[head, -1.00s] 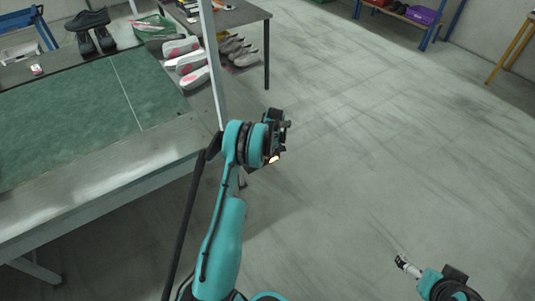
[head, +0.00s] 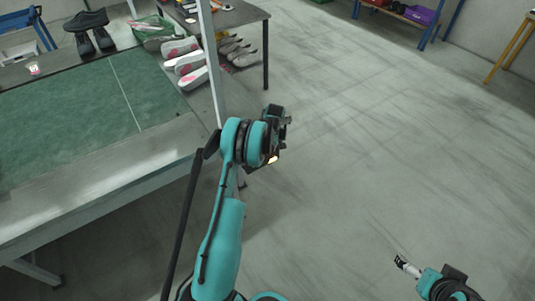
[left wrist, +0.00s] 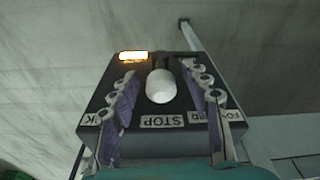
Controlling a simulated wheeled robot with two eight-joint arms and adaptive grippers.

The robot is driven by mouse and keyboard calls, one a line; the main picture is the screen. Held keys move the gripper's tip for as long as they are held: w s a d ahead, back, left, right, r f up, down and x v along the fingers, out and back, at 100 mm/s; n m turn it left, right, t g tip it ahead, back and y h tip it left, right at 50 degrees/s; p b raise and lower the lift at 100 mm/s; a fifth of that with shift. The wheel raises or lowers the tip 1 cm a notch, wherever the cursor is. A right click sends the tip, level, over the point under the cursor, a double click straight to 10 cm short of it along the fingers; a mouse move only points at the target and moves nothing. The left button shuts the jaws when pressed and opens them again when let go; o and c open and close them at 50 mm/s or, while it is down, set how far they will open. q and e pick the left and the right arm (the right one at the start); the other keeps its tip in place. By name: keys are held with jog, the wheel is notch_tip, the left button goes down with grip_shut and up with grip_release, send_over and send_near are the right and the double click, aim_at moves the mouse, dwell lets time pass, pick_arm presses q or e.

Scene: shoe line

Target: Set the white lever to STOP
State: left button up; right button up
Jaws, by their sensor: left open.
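In the left wrist view a dark control box (left wrist: 150,137) carries a white lever (left wrist: 160,86) with a rounded knob. The knob stands in the middle, in line with the STOP label (left wrist: 162,121). Side labels, one ending in K, are partly hidden by my fingers. My left gripper (left wrist: 159,70) is open, one finger on each side of the knob with gaps between. In the head view the left gripper (head: 278,122) is beside the post, and my wrist hides the lever. My right gripper (head: 402,263) is low at the right, over the floor, too small to judge.
A lit lamp (left wrist: 133,56) is on the box. A grey post (head: 213,70) stands beside my left arm. The green-topped line table (head: 70,205) is at the left. Several shoes (head: 185,62) lie by a dark table (head: 235,14). Floor at the right is clear.

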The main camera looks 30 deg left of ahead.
pick_arm(q)
notch_tip(320, 180, up, 10)
jog(key=d, duration=0.1)
jog(key=shift+s+d, duration=0.25)
jog(key=shift+d, duration=0.05)
jog(key=shift+f, duration=0.1)
jog(key=s+d+r+m+t, duration=0.1)
jog(key=s+d+r+m, duration=0.35)
jog(key=d+r, duration=0.35)
jog(key=s+d+r+m+t, duration=0.25)
jog(key=s+d+r, duration=0.35)
jog(key=r, duration=0.4)
jog(key=s+d+m+t+h, duration=0.1)
jog(key=s+d+m, duration=0.3)
jog(key=s, duration=0.6)
jog(key=s+d+m+t, duration=0.2)
jog(key=s+d+m, duration=0.2)
jog(key=s+d, duration=0.4)
jog(key=shift+s+f+m+h, duration=0.3)
jog(key=shift+s+m+h, duration=0.1)
jog(key=shift+s, duration=0.75)
